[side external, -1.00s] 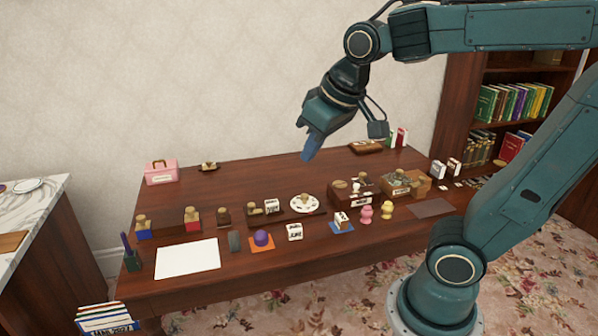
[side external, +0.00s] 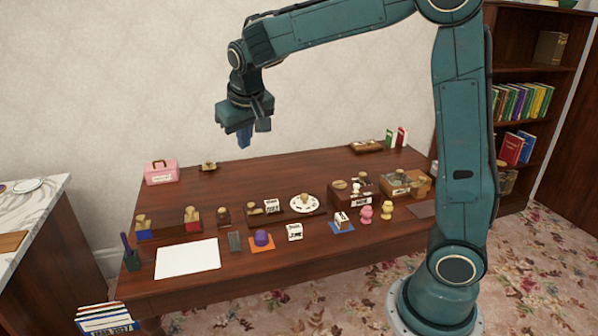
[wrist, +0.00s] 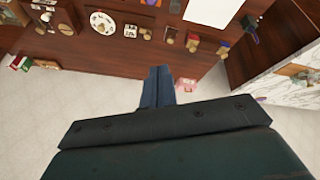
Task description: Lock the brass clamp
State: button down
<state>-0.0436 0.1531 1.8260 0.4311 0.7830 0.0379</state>
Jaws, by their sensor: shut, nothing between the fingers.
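A small brass-coloured item (side external: 209,166) sits near the table's back edge, right of the pink case. It may be the brass clamp, but it is too small to tell its shape or whether it is locked. In the wrist view I cannot make it out; my fingers may cover it. My gripper (side external: 244,144) points down, well above the back of the table, to the right of this item and touching nothing. Its blue fingers (wrist: 160,72) are shut together and empty.
The pink case (side external: 161,172) stands at the table's back left, and shows in the wrist view (wrist: 187,85). Stamps, a round white dial (side external: 304,203), a white sheet (side external: 187,258) and small blocks crowd the front. The table's back middle (side external: 270,175) is clear.

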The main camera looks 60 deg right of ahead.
jog(key=w+d+f+m+g+h, duration=0.1)
jog(key=w+d+f+h, duration=0.1)
jog(key=w+f, duration=0.6)
jog(key=w+d+f+m+g+h, duration=0.1)
jog(key=w+f, duration=0.7)
jog(key=f, duration=0.8)
jog(key=shift+w+d+f+m+g+h, duration=0.15)
jog(key=shift+d+m+g+h, duration=0.15)
jog(key=shift+d+m+h, duration=0.45)
jog(key=shift+d+f+n, duration=0.1)
jog(key=shift+d+n, duration=0.15)
jog(key=x, duration=1)
jog(key=shift+a, duration=0.15)
jog(key=shift+s+d, duration=0.5)
jog(key=shift+d, duration=0.25)
jog(key=shift+s+d, duration=0.55)
jog(key=shift+d, duration=0.35)
